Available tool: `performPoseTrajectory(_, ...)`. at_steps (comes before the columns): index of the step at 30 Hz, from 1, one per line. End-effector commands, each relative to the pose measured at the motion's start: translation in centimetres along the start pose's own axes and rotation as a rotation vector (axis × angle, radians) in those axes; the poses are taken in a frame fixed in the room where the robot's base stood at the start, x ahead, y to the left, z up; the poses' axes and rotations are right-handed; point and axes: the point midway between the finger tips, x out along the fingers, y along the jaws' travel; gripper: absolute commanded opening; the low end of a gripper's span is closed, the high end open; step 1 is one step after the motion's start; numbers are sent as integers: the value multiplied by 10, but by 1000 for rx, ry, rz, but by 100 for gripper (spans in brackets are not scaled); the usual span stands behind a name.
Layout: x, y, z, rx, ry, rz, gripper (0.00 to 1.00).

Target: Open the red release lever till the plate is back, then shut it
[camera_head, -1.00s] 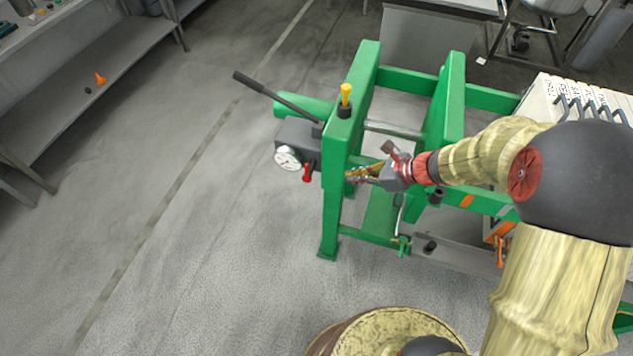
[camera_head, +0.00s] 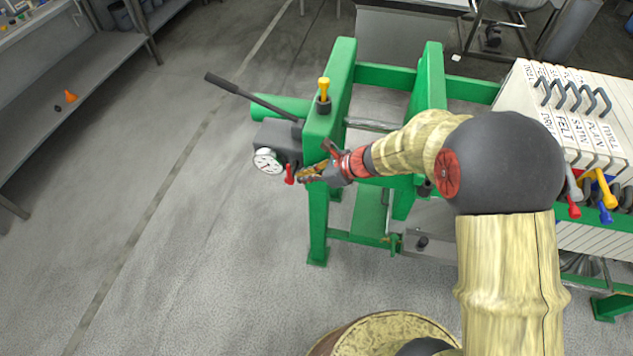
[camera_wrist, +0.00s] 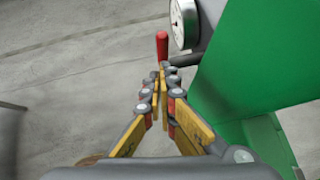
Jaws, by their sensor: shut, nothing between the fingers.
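The red release lever (camera_head: 289,174) sticks out below the round gauge on the dark pump block at the left end of the green press frame (camera_head: 341,100). In the wrist view the red lever (camera_wrist: 162,47) stands upright just beyond my fingertips. My gripper (camera_head: 303,174) is shut and empty, its tips close to the lever on its right side. In the wrist view my gripper (camera_wrist: 162,72) points at the lever's lower part; whether it touches cannot be told. The plate behind the frame's end is partly hidden by my arm.
A white gauge (camera_head: 267,161) and a long black pump handle (camera_head: 252,97) are on the block. A yellow-topped knob (camera_head: 323,88) stands on the frame. White filter plates (camera_head: 565,110) with coloured taps hang at right.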

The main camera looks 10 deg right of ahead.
Motion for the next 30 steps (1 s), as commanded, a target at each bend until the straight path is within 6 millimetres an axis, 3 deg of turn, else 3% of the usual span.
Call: performPoseTrajectory(30, 12, 0, 19, -2, -4, 0, 0)
